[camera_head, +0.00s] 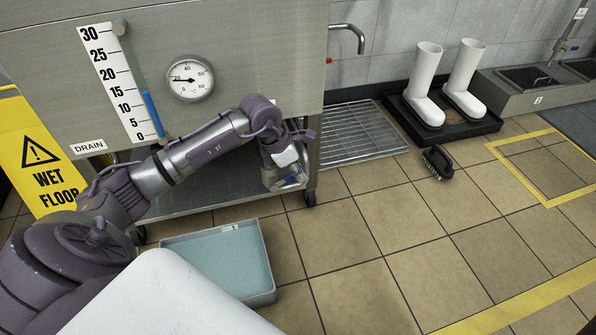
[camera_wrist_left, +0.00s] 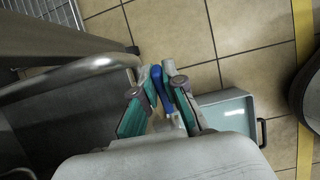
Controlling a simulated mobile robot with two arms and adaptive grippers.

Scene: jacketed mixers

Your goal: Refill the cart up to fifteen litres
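The steel cart (camera_head: 235,40) fills the upper left of the head view. Its white scale (camera_head: 112,80) runs from 0 to 30. The blue column in the sight tube (camera_head: 151,108) tops out between 10 and 15, nearer 15. My left gripper (camera_head: 288,180) is low at the cart's right front corner. In the left wrist view its fingers (camera_wrist_left: 157,80) close in on both sides of a blue handle (camera_wrist_left: 160,90), which shows between the tips. What the handle joins is hidden. My right gripper is in neither view.
A grey tray (camera_head: 268,262) lies on the floor before the cart. A dial thermometer (camera_head: 190,78) and a DRAIN label (camera_head: 90,146) are on the cart front. A wet-floor sign (camera_head: 40,155), floor grate (camera_head: 358,135), white boots (camera_head: 425,85) and brush (camera_head: 437,162) stand around. Floor tiles at right are mostly clear.

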